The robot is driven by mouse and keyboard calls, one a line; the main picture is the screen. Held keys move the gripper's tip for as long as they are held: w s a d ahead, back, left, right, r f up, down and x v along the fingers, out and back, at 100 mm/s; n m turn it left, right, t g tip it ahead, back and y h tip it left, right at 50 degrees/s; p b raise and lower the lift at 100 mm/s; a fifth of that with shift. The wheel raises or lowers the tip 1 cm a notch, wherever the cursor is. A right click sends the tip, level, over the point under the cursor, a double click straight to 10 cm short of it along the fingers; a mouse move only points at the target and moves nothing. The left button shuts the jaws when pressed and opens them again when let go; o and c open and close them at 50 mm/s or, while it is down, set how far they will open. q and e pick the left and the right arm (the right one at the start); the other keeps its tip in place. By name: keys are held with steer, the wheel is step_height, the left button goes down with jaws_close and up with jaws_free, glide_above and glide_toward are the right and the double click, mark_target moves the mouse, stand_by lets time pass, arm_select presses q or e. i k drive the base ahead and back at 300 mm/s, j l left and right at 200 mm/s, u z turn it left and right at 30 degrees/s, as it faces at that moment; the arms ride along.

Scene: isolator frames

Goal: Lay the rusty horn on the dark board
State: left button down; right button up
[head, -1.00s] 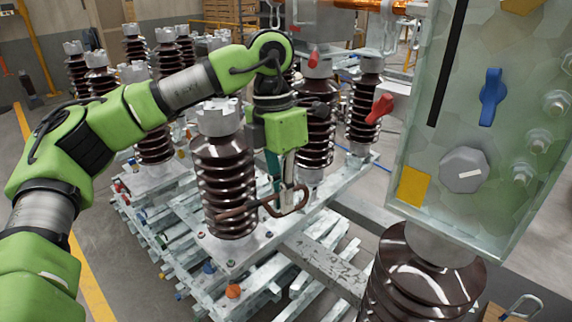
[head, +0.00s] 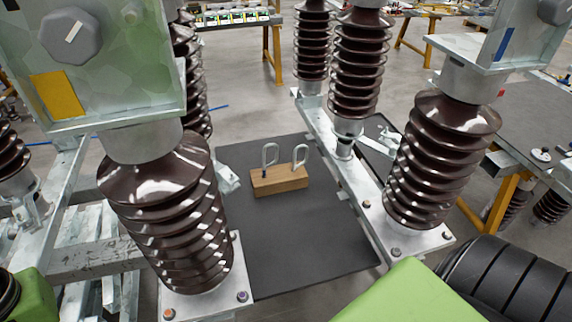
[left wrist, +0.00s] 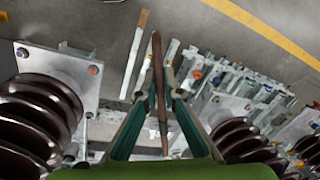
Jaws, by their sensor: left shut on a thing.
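The rusty horn (left wrist: 157,62) is a thin brown-red rod in the left wrist view. My left gripper (left wrist: 157,92) is shut on it, with the horn between its two green fingers and sticking out past the tips. In the head view neither the horn nor my left gripper shows. The dark board (head: 305,240) lies flat between two brown ribbed insulator columns in the head view. A wooden block (head: 280,181) with two grey metal loops stands on its middle. My right gripper is not in view.
A large ribbed insulator (head: 170,215) stands left of the board and another (head: 440,160) right of it, both on pale metal bases. A control box (head: 100,65) overhangs at upper left. The board's front part is bare. The left wrist view shows pale slats below the gripper.

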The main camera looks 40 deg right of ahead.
mark_target(309, 262)
steer(key=k+l+z, duration=0.15)
steer(key=l, duration=0.2)
steer(key=k+l+z, duration=0.1)
steer(key=l, duration=0.25)
steer(key=k+l+z, duration=0.15)
steer(key=l, duration=0.25)
steer(key=l+z, duration=0.15)
steer(key=l, duration=0.2)
steer(key=i+l, duration=0.1)
steer(key=i, duration=0.35)
